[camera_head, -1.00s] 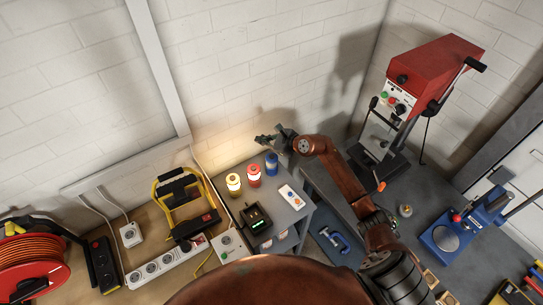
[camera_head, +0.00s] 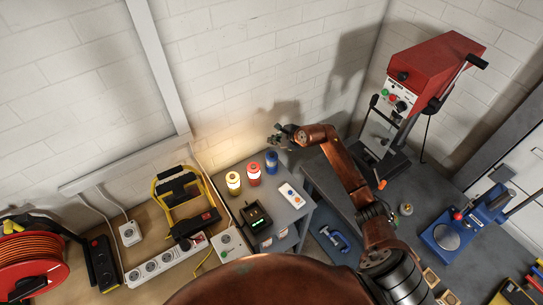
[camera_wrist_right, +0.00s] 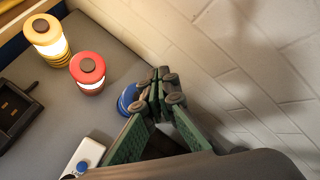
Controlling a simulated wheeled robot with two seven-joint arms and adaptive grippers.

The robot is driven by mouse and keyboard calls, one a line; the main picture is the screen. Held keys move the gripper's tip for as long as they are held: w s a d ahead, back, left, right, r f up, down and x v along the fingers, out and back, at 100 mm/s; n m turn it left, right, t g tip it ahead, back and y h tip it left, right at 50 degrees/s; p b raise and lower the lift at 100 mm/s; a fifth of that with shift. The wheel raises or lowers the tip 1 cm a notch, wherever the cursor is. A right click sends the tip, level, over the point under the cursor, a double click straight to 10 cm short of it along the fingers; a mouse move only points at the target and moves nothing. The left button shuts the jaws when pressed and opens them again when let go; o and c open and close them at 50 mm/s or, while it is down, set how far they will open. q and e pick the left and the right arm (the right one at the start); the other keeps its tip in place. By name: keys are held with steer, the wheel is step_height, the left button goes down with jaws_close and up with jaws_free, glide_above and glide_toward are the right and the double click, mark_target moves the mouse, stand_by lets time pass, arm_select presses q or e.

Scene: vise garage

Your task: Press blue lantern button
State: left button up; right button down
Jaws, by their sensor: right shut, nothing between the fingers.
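The blue lantern (camera_head: 271,162) stands upright on the grey bench, at the right end of a row of lanterns. Its light band looks dark. In the right wrist view the blue lantern (camera_wrist_right: 127,97) is partly hidden by my right gripper, so its top button cannot be seen there. My right gripper (camera_head: 272,139) hovers above and behind the lantern near the wall, apart from it in the head view. In the right wrist view the gripper (camera_wrist_right: 158,82) has its fingertips together, shut and empty. My left gripper is not in view.
A lit red lantern (camera_head: 254,174) and lit yellow lantern (camera_head: 234,183) stand to the left. A white control box (camera_head: 292,195) and a black device (camera_head: 256,218) sit in front. The brick wall (camera_head: 240,90) is close behind. A red-topped machine (camera_head: 430,75) stands right.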

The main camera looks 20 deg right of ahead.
mark_target(273, 156)
step_height(273, 156, down, 7)
steer(key=b, duration=0.4)
stand_by(1.3)
steer(key=shift+f+b, duration=0.3)
steer(key=shift+b, duration=0.2)
steer(key=shift+f+b, duration=0.45)
steer(key=shift+f, duration=0.05)
stand_by(0.5)
stand_by(0.3)
steer(key=shift+r+p, duration=0.45)
steer(key=shift+r, duration=0.45)
steer(key=shift+r, duration=0.1)
steer(key=shift+r+p, duration=1.4)
steer(key=shift+r, duration=1)
